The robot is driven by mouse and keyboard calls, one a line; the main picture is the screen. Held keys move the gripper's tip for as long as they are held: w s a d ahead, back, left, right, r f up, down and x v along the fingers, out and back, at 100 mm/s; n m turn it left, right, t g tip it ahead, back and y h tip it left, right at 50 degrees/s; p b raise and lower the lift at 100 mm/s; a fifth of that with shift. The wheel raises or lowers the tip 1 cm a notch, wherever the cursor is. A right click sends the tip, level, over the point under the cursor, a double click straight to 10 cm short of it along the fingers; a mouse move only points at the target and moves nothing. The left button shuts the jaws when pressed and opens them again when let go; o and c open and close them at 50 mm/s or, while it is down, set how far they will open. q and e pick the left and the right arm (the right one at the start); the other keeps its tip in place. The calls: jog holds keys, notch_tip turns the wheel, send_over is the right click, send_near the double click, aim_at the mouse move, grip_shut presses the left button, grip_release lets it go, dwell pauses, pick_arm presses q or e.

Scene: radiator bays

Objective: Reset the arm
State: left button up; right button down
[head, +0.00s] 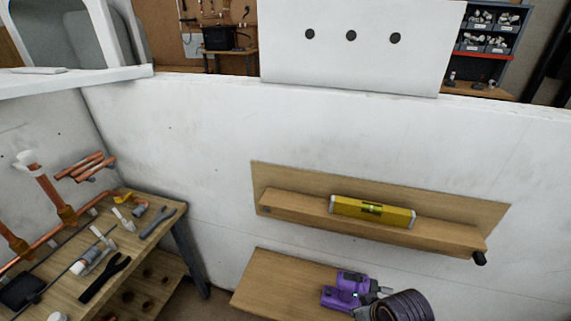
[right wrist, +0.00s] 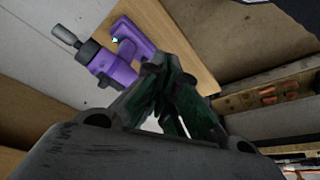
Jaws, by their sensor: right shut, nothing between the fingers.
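My right gripper (right wrist: 166,82) shows in the right wrist view, with its dark green fingers closed together and nothing held. A purple power drill (right wrist: 118,62) lies on a wooden board (right wrist: 180,40) beyond the fingertips, seemingly apart from them. In the head view the purple drill (head: 345,289) is on the low wooden shelf (head: 270,278) at bottom centre. My left gripper is in neither view.
A yellow level (head: 372,210) rests on the upper wooden shelf (head: 290,208) on the white wall. A workbench (head: 150,208) at left holds pliers (head: 104,278) and several other tools. Copper pipes (head: 45,190) stand beside it. A white panel (head: 350,65) with three dark holes stands above the wall.

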jog(key=s+d+f+m+g+h, duration=0.1)
jog(key=s+d+f, duration=0.15)
jog(key=f, duration=1.45)
jog(key=s+d+f+g, duration=0.1)
jog(key=s+f, duration=0.2)
jog(key=f, duration=1.4)
jog(key=s+d+f, duration=0.1)
jog(key=s+f, duration=0.8)
jog(key=s, duration=0.2)
jog(key=s+d+f, duration=0.2)
jog(key=s+f, duration=0.8)
jog(key=s, duration=0.1)
jog(key=shift+d+f+g, duration=0.2)
jog(key=shift+d+g, duration=0.1)
jog(key=shift+g, duration=0.1)
